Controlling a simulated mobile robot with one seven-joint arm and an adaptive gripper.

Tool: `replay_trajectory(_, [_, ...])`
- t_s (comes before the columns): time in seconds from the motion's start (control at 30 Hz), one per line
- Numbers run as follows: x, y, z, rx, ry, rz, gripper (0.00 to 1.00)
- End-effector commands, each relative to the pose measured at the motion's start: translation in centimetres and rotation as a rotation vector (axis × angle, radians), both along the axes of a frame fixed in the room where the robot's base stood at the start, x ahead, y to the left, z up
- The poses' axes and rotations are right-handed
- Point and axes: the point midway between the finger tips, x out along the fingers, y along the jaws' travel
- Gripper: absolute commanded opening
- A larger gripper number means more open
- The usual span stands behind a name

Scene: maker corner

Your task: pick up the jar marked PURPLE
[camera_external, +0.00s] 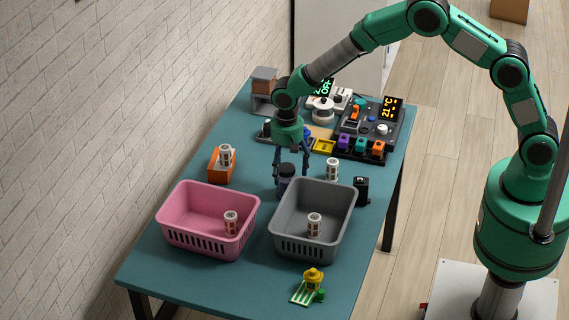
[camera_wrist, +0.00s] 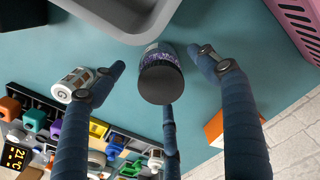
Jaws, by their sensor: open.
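A jar with a black lid (camera_external: 287,170) and dark purple contents stands on the teal table, behind the gap between the pink and grey baskets. Any lettering on it is too small to read. In the wrist view the jar (camera_wrist: 160,80) is seen from above, its lid facing the camera and a purple band showing below it. My gripper (camera_external: 290,182) is open and points down over the jar. In the wrist view its fingers (camera_wrist: 158,76) are spread around the jar, with visible gaps on the left and right; whether the third finger touches it I cannot tell.
The grey basket (camera_external: 283,238) stands close in front of the jar, and the pink basket (camera_external: 170,236) at front left. A white canister (camera_external: 332,169) and a black object (camera_external: 361,191) stand to the right. An orange block (camera_external: 218,172) bears another canister. Devices crowd the back.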

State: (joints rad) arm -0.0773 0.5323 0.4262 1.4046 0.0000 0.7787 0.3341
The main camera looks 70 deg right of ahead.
Motion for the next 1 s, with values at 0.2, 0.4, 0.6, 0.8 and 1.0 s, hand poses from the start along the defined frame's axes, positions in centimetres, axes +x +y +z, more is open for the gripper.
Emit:
replay_trajectory(0.2, [0.0, 0.0, -0.8, 0.0, 0.0, 0.0, 0.74])
replay_trajectory(0.4, [0.0, 0.0, -0.8, 0.0, 0.0, 0.0, 0.74])
replay_trajectory(0.6, [0.0, 0.0, -1.5, 0.0, 0.001, 0.0, 0.74])
replay_trajectory(0.8, [0.1, 0.0, -3.7, 0.0, 0.001, 0.0, 0.74])
replay_trajectory(1.0, [0.2, 0.0, -5.6, 0.0, 0.001, 0.0, 0.74])
